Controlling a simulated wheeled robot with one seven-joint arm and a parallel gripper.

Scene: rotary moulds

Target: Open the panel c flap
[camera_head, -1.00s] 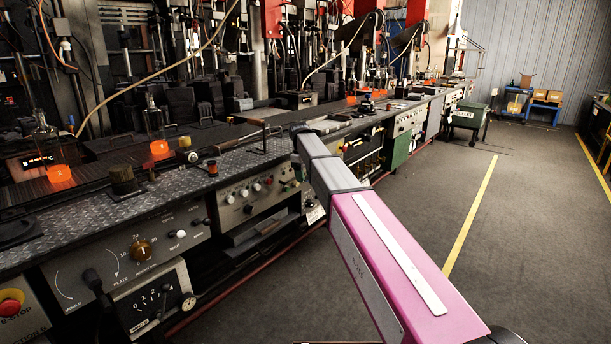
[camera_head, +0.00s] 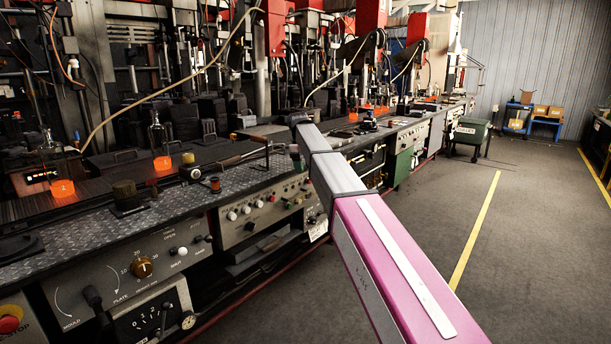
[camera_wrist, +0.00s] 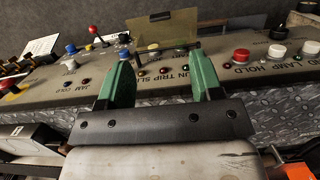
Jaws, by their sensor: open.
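A translucent olive-yellow flap (camera_wrist: 166,34) shows in the wrist view, at the outer edge of a beige control panel (camera_wrist: 70,90). I take it for the panel c flap, but I read no letter that confirms it. How far it stands open is hard to tell.
A red button (camera_wrist: 241,55) and a white button (camera_wrist: 311,48) sit right of the flap in the wrist view. A red-topped lever (camera_wrist: 94,31) stands to the left. In the head view the machine bench (camera_head: 190,180) runs along the left; grey floor (camera_head: 525,240) is open at right.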

